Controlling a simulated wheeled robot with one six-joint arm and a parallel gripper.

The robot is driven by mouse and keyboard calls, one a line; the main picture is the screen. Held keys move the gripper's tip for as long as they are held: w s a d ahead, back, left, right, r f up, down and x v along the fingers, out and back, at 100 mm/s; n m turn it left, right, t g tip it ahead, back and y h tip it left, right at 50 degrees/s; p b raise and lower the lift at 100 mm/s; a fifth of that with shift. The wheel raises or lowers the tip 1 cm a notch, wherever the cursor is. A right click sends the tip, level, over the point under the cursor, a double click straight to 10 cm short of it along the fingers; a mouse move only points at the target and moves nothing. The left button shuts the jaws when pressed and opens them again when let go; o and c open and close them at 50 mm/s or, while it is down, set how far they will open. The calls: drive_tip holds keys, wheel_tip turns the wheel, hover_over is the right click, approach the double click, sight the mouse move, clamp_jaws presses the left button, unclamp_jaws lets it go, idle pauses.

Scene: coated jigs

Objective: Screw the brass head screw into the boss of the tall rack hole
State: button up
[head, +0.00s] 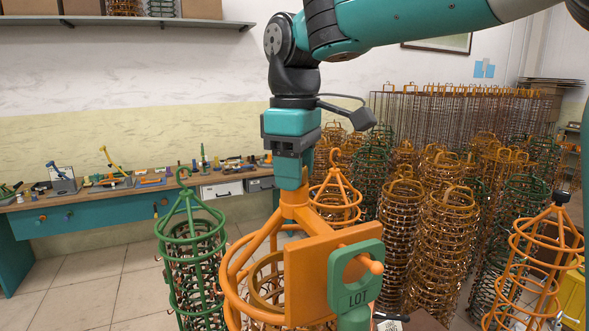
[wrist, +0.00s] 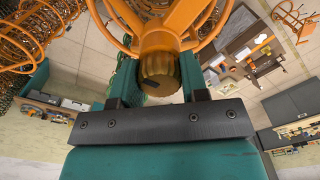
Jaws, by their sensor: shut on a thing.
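The brass head screw (wrist: 159,74) shows in the wrist view as a round ribbed head with a dark slot. It sits between the two fingers of my gripper (wrist: 158,80), which is shut on it. Just beyond the head is an orange boss (wrist: 158,42), part of the orange rack (head: 232,275). In the head view my gripper (head: 291,182) points straight down at the top of this rack, where its orange struts meet. The screw is hidden there by the fingers. How deep the screw sits in the boss cannot be told.
An orange plate (head: 312,283) with a green LOT tag (head: 355,275) hangs in front of the rack. A green rack (head: 192,245) stands close at left, another orange rack (head: 535,265) at right. Many racks crowd behind. A workbench (head: 120,210) lines the wall.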

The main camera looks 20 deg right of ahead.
drive_tip(key=o, duration=0.8)
drive_tip(key=shift+f, duration=0.1)
wheel_tip(320, 180, up, 12)
drive_tip(key=shift+r, duration=0.1)
